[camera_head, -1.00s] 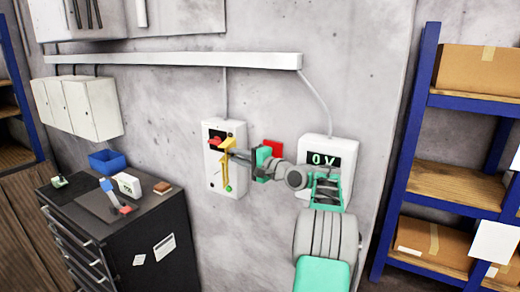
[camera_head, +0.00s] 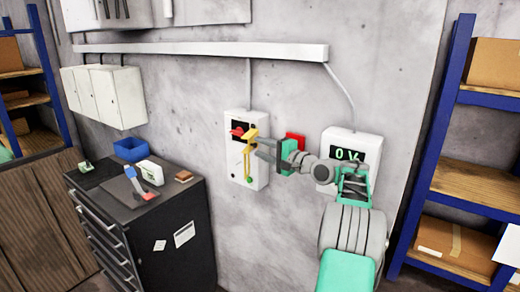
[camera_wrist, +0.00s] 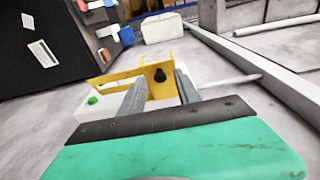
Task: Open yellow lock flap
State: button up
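The yellow lock flap (camera_head: 249,147) is on the front of a white wall box (camera_head: 238,115), near a red switch (camera_head: 237,131). A green button (camera_head: 249,180) sits low on the box. In the wrist view the yellow flap (camera_wrist: 162,92) shows between and beyond my fingers, with a black knob (camera_wrist: 160,75) on it. My gripper (camera_head: 259,148) is at the flap's right side. In the wrist view my gripper's fingers (camera_wrist: 160,85) stand apart on either side of the yellow part. I cannot tell whether they touch it. The fingers partly hide the box.
A white box with a green display (camera_head: 357,154) hangs right of the switch box, partly behind my arm. A red panel (camera_head: 295,139) is behind my gripper. A black drawer cabinet (camera_head: 177,225) stands left. Blue shelving (camera_head: 433,130) stands right.

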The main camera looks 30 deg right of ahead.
jog(key=b+v, duration=0.1)
jog(key=v, duration=0.6)
jog(key=shift+b, duration=0.35)
